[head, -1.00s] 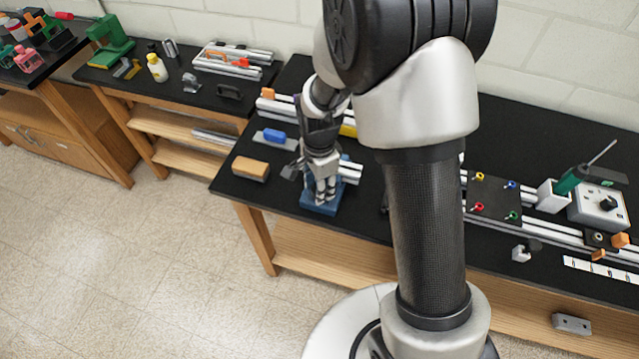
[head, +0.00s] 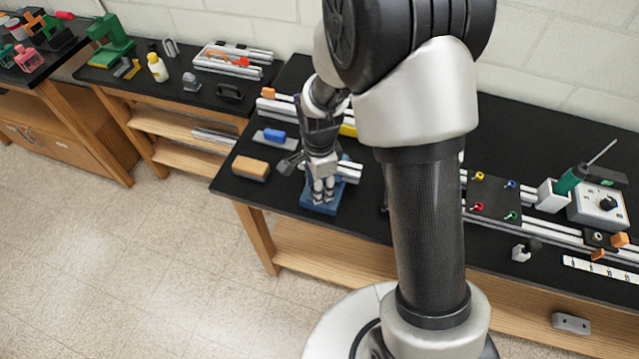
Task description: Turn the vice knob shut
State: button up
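My gripper (head: 323,190) points down over the blue vice (head: 313,207) near the front left edge of the black bench. The vice knob cannot be made out behind the fingers. Whether the fingers are closed on the knob cannot be told at this size. A pale extrusion (head: 349,172) shows just right of my gripper.
Extrusion rails run along the bench (head: 560,150).

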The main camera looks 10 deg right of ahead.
jog(key=o, duration=0.4)
jog(key=shift+c, duration=0.2)
notch_tip(320, 180, up, 12)
dwell(0.4)
